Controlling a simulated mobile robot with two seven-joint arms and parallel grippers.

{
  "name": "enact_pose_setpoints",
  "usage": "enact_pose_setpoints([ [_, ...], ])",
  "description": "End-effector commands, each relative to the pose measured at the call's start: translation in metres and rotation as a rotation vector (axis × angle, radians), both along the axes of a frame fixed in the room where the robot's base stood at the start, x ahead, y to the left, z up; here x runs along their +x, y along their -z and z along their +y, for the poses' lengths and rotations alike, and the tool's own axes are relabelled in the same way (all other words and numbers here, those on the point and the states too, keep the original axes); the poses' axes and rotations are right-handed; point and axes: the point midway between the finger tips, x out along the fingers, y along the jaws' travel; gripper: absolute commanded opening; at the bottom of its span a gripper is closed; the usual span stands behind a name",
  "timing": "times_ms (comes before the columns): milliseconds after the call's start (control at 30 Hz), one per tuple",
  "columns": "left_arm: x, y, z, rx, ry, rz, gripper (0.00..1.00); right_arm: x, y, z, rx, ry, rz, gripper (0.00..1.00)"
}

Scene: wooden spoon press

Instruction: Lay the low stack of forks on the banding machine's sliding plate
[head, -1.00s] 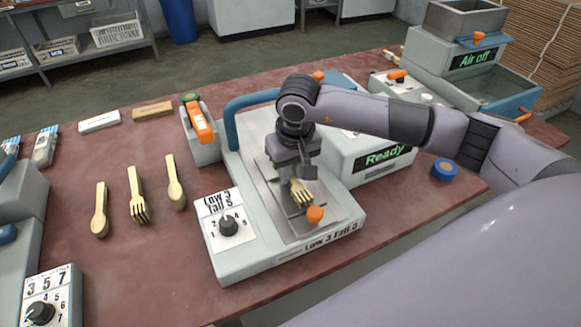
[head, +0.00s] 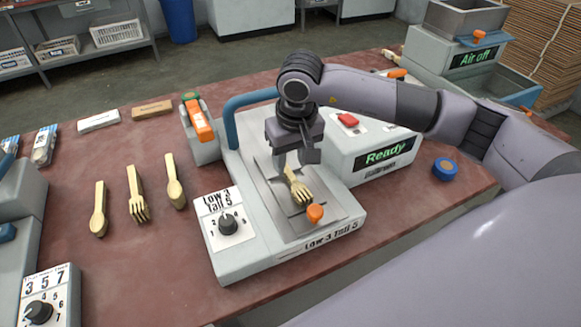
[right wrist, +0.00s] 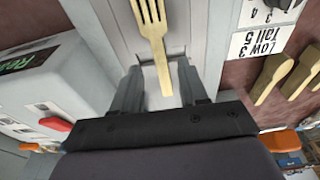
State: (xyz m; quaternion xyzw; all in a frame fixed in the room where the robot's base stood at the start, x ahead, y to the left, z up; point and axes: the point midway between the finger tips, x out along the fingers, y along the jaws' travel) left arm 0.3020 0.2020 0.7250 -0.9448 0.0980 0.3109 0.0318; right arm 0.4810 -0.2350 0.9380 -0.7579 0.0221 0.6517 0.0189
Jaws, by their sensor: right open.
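The low stack of wooden forks (head: 297,186) lies on the metal sliding plate (head: 272,181) of the banding machine (head: 236,263), tines toward the orange knob. How many forks are in it I cannot tell. My right gripper (head: 292,164) is open just above the handle end. In the right wrist view the fork (right wrist: 157,40) shows between the two spread fingers (right wrist: 160,88), apart from both. The machine's dial panel (head: 225,220) reads low 3, tall 5, and its display (head: 388,152) reads Ready. My left gripper is not in view.
Two wooden spoons (head: 99,210) and another fork (head: 137,196) lie on the red table to the left. An orange knob (head: 315,213) stands at the plate's front. A blue handle (head: 232,125) arches over the machine's left side. A blue tape roll (head: 445,168) lies at right.

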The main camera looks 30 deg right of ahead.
Motion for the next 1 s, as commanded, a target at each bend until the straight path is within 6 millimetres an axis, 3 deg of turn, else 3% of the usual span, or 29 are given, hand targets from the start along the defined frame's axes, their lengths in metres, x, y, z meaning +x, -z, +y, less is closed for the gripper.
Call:
enact_pose_setpoints([
  [200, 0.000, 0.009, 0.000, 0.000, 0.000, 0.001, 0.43, -0.006, -0.048, 0.001, 0.000, -0.001, -0.006, 0.43],
  [400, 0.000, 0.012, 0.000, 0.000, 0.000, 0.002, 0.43, -0.011, -0.076, 0.001, 0.001, -0.001, -0.002, 0.43],
  [1000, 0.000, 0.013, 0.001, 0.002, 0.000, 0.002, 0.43, -0.013, -0.085, 0.001, 0.000, -0.001, 0.000, 0.43],
])
